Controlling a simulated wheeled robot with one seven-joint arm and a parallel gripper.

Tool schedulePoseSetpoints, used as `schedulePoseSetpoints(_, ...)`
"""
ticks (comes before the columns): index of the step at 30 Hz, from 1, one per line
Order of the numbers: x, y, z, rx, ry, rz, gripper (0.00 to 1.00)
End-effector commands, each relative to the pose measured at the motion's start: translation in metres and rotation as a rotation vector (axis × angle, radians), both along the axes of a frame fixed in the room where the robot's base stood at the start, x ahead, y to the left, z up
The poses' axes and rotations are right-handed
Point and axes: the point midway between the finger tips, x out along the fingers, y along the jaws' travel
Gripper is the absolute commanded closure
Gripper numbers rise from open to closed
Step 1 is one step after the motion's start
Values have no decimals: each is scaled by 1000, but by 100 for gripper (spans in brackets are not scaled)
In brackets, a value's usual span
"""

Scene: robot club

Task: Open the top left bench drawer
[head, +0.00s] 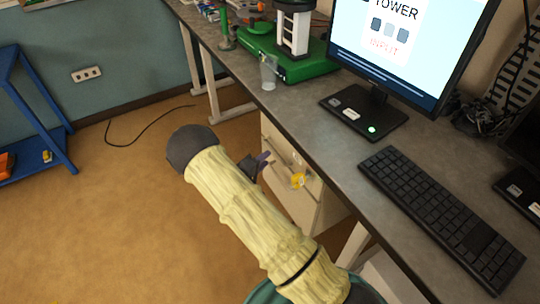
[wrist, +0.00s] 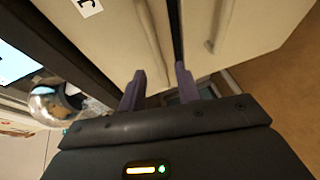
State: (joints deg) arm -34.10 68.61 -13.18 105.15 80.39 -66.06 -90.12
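The pale drawer unit (head: 290,208) stands under the grey bench, partly hidden behind my arm. In the wrist view, turned on its side, the top drawer front (wrist: 105,45) lies beside the dark bench edge and carries a white label with a black letter. Its long bar handle (wrist: 150,35) runs down towards my fingers. A second drawer front (wrist: 265,30) with its own handle (wrist: 219,28) lies to the right, past a dark gap. My gripper (wrist: 159,74) is open, its purple fingers apart near the top handle's lower end. My gripper (head: 262,160) is at the unit's front in the head view.
The bench top (head: 310,120) holds a keyboard (head: 440,215), a monitor (head: 405,50), a clear cup (head: 268,73) and a green-based machine (head: 290,62). A blue shelf (head: 40,120) stands at the left. The brown floor (head: 110,220) is open, with a black cable near the wall.

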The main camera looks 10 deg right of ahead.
Motion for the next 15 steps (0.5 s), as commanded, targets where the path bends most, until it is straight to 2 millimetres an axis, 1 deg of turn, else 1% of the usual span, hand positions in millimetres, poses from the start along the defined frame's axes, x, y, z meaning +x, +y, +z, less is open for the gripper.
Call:
schedulePoseSetpoints(1,6,-8,-1,-1,-1,-3,67)
schedulePoseSetpoints(6,21,-25,-6,0,0,-2,67)
schedulePoseSetpoints(10,27,-31,-7,-1,-1,0,67)
schedulePoseSetpoints(15,27,-32,-7,-1,-1,0,67)
